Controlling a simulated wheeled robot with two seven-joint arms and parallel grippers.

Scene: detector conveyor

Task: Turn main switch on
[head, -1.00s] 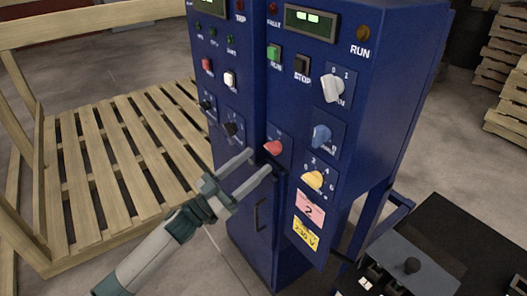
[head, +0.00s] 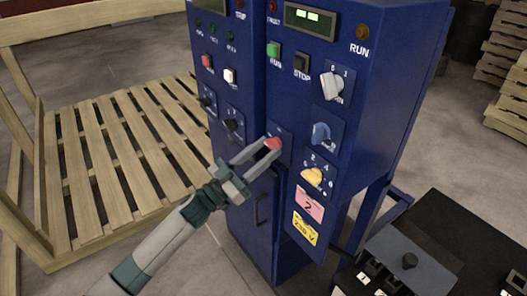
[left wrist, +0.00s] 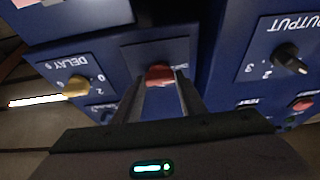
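A red rotary knob (head: 273,144) on a small blue plate sits on the front of the blue cabinet; its label is too small to read. It also shows in the left wrist view (left wrist: 160,74). My left gripper (head: 271,144) has its two fingers on either side of this knob, with no clear gap left; it appears shut on it. A white rotary knob (head: 330,87) marked 0 and 1 is higher on the right panel, its label partly covered by the knob. I cannot read which knob is labelled main. My right gripper is not in view.
Blue (head: 321,132) and yellow (head: 312,175) knobs sit right of the gripper; black knobs (head: 235,125) are to the left. A green RUN button (head: 273,50) and displays are above. A wooden pallet (head: 120,160) stands left, a dark bench (head: 450,240) lower right.

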